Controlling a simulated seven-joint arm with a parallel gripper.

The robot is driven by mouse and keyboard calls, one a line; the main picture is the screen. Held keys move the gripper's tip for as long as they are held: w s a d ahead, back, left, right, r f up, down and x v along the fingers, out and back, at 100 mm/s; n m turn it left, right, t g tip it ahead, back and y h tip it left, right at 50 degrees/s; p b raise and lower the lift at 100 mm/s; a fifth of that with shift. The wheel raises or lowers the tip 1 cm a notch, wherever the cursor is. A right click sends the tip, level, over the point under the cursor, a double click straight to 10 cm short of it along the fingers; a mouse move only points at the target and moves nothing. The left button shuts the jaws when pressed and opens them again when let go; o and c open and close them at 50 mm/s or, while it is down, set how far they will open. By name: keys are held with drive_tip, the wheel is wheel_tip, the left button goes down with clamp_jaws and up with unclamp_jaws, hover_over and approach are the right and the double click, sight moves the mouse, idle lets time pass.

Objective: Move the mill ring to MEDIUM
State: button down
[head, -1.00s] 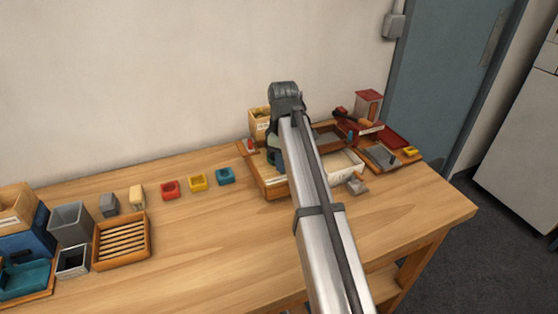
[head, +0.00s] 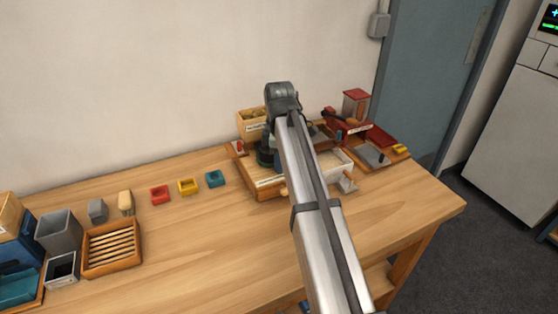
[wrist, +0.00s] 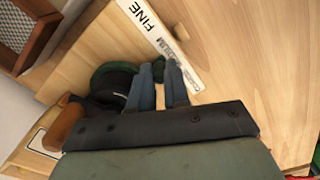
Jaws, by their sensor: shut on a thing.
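The mill ring (wrist: 108,72) is dark green and shows in the wrist view, partly covered by my gripper and a dark round part. My gripper (wrist: 162,72) has its blue-grey fingers shut on the ring's green tab (wrist: 158,62). A white scale strip (wrist: 150,28) beside it reads FINE, then partly readable MEDIUM lettering. The tab is beside the MEDIUM lettering; I cannot tell its exact alignment. In the head view, the green mill (head: 265,157) shows just left of my arm, which hides most of it and the fingers.
A wooden grip (wrist: 65,125) lies beside the mill. A labelled wooden box (head: 252,123) stands behind it, and a red device (head: 350,130) to the right. Red, yellow and teal blocks (head: 188,186) stand left of it. The front middle of the table is clear.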

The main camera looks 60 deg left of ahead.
drive_tip(key=c, duration=1.4)
unclamp_jaws()
wheel_tip(320, 180, up, 14)
drive_tip(key=shift+f, duration=0.1)
